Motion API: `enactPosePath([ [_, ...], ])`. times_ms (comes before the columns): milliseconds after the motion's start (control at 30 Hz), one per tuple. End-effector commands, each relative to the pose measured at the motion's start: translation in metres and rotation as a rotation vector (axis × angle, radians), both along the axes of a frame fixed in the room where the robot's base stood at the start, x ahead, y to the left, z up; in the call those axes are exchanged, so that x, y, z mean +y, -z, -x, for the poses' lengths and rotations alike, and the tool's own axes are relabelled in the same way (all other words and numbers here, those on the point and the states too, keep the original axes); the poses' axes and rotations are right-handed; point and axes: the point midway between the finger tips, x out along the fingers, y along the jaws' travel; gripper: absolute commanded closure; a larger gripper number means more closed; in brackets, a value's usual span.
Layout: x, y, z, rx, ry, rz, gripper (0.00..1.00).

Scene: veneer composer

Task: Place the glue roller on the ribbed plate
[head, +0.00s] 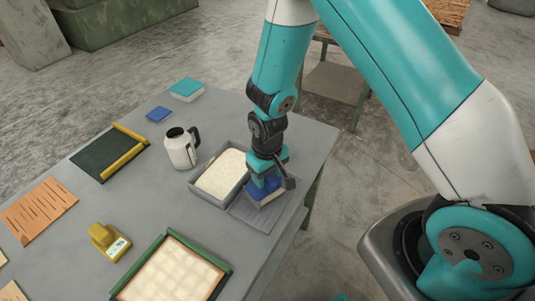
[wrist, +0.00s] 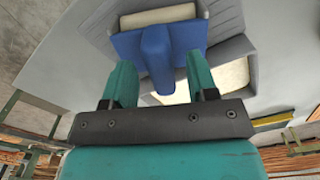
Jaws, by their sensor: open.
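The glue roller (head: 266,190) has a blue body and handle and a pale roller. In the head view it sits on the grey ribbed plate (head: 249,216), partly hidden by my gripper (head: 264,179). In the wrist view the blue handle of the roller (wrist: 157,62) stands between the teal fingers of my gripper (wrist: 158,70). The fingers are open, with a gap on each side of the handle. The pale roller shows at the top of that view.
A grey tray (head: 207,196) of cream glue lies left of the plate. A white jug (head: 181,149), a green mat with a yellow bar (head: 124,153), a yellow tool (head: 109,240) and a green-framed panel (head: 216,288) stand on the grey table (head: 150,205). The table edge is close on the right.

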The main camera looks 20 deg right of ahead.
Motion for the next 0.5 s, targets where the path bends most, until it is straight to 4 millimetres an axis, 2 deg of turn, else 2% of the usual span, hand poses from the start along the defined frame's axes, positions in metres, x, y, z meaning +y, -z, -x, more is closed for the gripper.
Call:
enactPosePath([
  [300,0.0,-0.068,-0.001,-0.009,0.0,-0.002,0.47],
  [500,0.0,-0.102,-0.001,-0.007,0.0,-0.002,0.47],
])
